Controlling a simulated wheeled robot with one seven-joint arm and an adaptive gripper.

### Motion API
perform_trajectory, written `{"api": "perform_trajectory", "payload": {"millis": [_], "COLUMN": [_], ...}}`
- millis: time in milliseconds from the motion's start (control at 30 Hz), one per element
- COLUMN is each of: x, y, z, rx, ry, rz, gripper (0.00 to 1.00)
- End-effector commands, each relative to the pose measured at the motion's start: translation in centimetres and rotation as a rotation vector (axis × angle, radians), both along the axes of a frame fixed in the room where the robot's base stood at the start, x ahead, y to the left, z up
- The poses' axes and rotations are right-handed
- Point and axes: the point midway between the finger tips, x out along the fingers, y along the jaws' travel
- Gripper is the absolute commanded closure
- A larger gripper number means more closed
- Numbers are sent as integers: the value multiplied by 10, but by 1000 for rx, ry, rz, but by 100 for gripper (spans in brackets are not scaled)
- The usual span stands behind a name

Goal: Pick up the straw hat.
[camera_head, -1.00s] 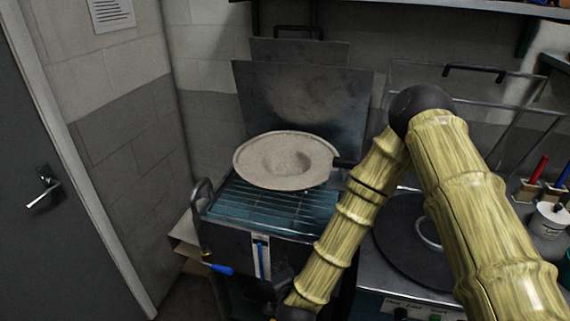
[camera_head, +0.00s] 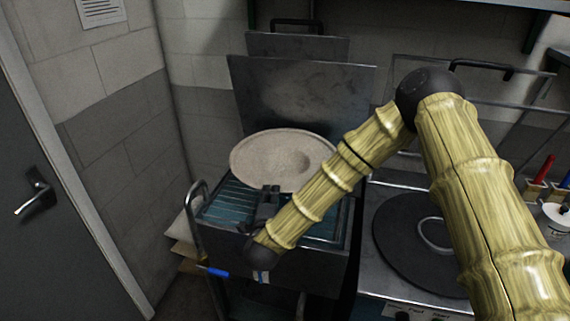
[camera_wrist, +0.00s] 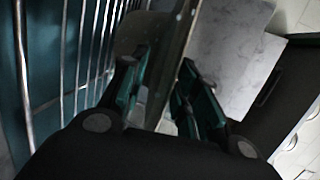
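The straw hat (camera_head: 262,157) is a pale beige disc with a wide brim and a round hollow in its middle. In the head view it sits on the blue-green wire rack, in front of an upright metal plate. My gripper (camera_head: 270,194) is at the hat's near edge, over the front of the rack; whether it touches the brim cannot be told. In the wrist view the two fingers of my gripper (camera_wrist: 162,92) stand apart, with a visible gap. I cannot make out the hat in the wrist view.
The wire rack (camera_head: 225,199) shows its bars in the wrist view (camera_wrist: 65,50) too. An upright metal plate (camera_head: 310,100) stands behind it. A counter with a round black plate (camera_head: 400,240) is to the right. A grey door (camera_head: 35,130) is at the left.

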Motion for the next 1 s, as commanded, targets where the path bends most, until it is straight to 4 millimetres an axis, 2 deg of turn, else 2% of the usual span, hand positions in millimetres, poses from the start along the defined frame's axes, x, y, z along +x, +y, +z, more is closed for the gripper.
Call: {"api": "perform_trajectory", "payload": {"millis": [400,733,900,1000], "x": [44,48,48,48], "y": [-12,-12,-12,-12], "z": [-3,-5,-5,-5], "rx": [-2,-1,-1,-1], "ry": [-1,0,0,0], "rz": [-1,0,0,0], "gripper": [69,69,100,100]}}
